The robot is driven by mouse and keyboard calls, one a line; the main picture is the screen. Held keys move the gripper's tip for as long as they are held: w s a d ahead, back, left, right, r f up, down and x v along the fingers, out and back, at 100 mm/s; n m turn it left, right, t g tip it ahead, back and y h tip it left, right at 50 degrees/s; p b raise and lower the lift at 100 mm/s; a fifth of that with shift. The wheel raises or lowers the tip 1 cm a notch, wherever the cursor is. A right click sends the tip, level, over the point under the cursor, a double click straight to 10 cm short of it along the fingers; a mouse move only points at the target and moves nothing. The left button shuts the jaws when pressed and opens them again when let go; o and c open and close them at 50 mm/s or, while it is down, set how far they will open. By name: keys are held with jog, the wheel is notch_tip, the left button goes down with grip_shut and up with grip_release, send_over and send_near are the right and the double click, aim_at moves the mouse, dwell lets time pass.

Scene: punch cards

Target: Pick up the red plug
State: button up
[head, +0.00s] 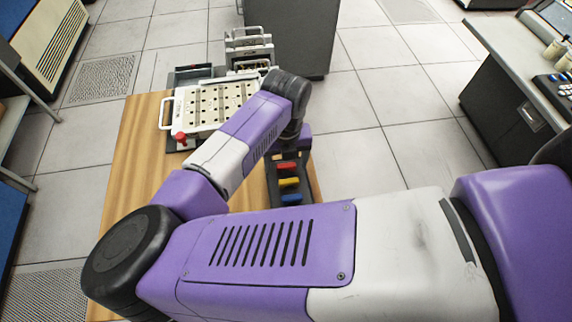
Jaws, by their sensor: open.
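A red plug (286,167) lies in a dark rack (273,192) on the wooden table, just below my wrist in the head view. A yellow plug (289,182) and a blue plug (291,198) lie in the same rack, nearer to me. My gripper (292,152) points down over the far end of the rack, close to the red plug. My wrist and forearm hide most of it, and its fingertips cannot be made out. I cannot tell whether it touches the red plug.
A pale plugboard (215,106) with rows of holes and a red knob (181,138) at its near corner stands left of my wrist. A metal card device (250,48) stands behind it. The wooden table (135,165) is bare at left. A dark console (515,95) stands at right.

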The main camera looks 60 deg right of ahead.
jog(key=shift+f, duration=0.15)
jog(key=c, duration=1.2)
notch_tip(320, 180, up, 19)
jog(key=b, duration=0.3)
notch_tip(320, 180, up, 6)
jog(key=p, duration=0.2)
send_over(286, 165)
dwell(0.4)
